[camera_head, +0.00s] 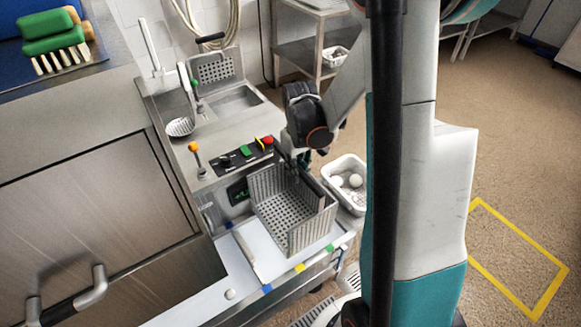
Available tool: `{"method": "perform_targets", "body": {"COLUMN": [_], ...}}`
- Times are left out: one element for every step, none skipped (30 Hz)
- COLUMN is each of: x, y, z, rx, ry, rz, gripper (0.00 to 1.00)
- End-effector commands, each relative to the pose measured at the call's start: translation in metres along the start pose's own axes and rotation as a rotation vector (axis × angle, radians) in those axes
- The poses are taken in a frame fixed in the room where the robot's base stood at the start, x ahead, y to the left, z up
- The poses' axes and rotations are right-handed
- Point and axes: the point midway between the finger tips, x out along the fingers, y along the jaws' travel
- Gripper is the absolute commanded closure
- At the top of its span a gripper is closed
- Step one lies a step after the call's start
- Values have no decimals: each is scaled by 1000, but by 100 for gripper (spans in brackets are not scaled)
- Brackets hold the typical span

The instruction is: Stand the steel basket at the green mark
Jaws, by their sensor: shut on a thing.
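The steel basket (309,231), square with perforated floor and ribbed walls, is over the right part of a white work surface (249,276). My gripper (294,172) is at the basket's far wall and shut on it; the fingertips are small and partly hidden. The basket looks about level, but I cannot tell whether its bottom touches the surface. The green mark (329,248) is a small tape piece on the surface's front edge, just in front of the basket's near right corner. A yellow mark (299,267) and a blue mark (267,288) lie left of it.
A white basket with round white things (349,182) stands close right of the steel basket. A control panel with knobs (244,155) is behind left. A skimmer (181,127) lies farther back. A small white round thing (230,294) sits at the surface's front left.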

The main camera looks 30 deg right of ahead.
Motion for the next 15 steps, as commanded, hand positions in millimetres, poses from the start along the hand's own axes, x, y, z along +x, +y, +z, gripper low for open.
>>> {"method": "perform_targets", "body": {"x": [3, 4, 6, 8, 10, 13, 15, 18, 21, 23, 25, 28, 30, 32, 34], "y": [0, 0, 0, 0, 0, 0, 0, 0, 0, 0, 0, 0, 0, 0, 0], "z": [0, 0, 0, 0, 0, 0, 0, 0, 0, 0, 0, 0, 0, 0, 0], "rx": [0, 0, 0, 0, 0, 0, 0, 0, 0, 0, 0, 0, 0, 0, 0], "ry": [0, 0, 0, 0, 0, 0, 0, 0, 0, 0, 0, 0, 0, 0, 0], "rz": [0, 0, 0, 0, 0, 0, 0, 0, 0, 0, 0, 0, 0, 0, 0], "gripper": [100, 100, 100, 100, 100, 100, 100, 100, 100, 100, 100, 100, 100, 100, 100]}}
